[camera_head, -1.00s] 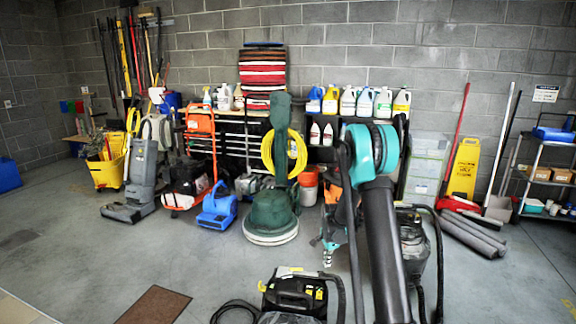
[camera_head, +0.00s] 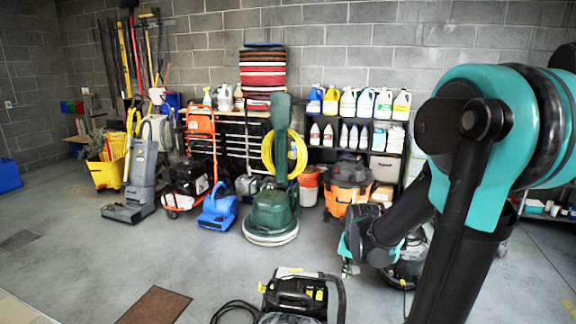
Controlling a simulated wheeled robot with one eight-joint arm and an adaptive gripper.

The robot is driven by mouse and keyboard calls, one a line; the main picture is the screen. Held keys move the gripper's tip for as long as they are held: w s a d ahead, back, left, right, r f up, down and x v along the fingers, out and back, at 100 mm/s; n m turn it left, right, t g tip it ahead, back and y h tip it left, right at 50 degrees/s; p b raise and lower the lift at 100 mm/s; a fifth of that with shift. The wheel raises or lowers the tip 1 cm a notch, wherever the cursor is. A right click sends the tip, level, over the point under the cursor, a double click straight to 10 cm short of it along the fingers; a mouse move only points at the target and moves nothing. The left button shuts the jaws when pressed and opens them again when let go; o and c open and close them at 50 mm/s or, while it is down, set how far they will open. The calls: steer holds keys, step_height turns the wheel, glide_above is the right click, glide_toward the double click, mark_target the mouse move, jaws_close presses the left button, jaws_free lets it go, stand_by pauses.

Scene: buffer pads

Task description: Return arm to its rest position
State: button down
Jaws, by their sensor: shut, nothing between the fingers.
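My arm fills the right side of the head view, its teal and black links folded close to the camera. My gripper (camera_head: 349,269) shows small and partly hidden, low beside the teal and black wrist, above the floor. It is shut and holds nothing. It is apart from the stack of buffer pads (camera_head: 263,76), which has red, white and dark layers and stands on the black tool chest by the back wall.
A green floor machine (camera_head: 271,212) with a yellow hose stands mid-floor. An orange and black vacuum (camera_head: 347,188) stands behind my wrist. A black and yellow machine (camera_head: 294,292) is at the front. Shelves of bottles (camera_head: 358,104) line the wall. Floor at front left is clear except a brown mat (camera_head: 154,304).

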steer(key=s+f+n, duration=0.1)
steer(key=s+n, duration=0.3)
steer(key=s, duration=0.7)
steer(key=shift+s+d+n+t, duration=0.3)
steer(key=shift+s+t, duration=0.1)
steer(key=shift+f, duration=0.1)
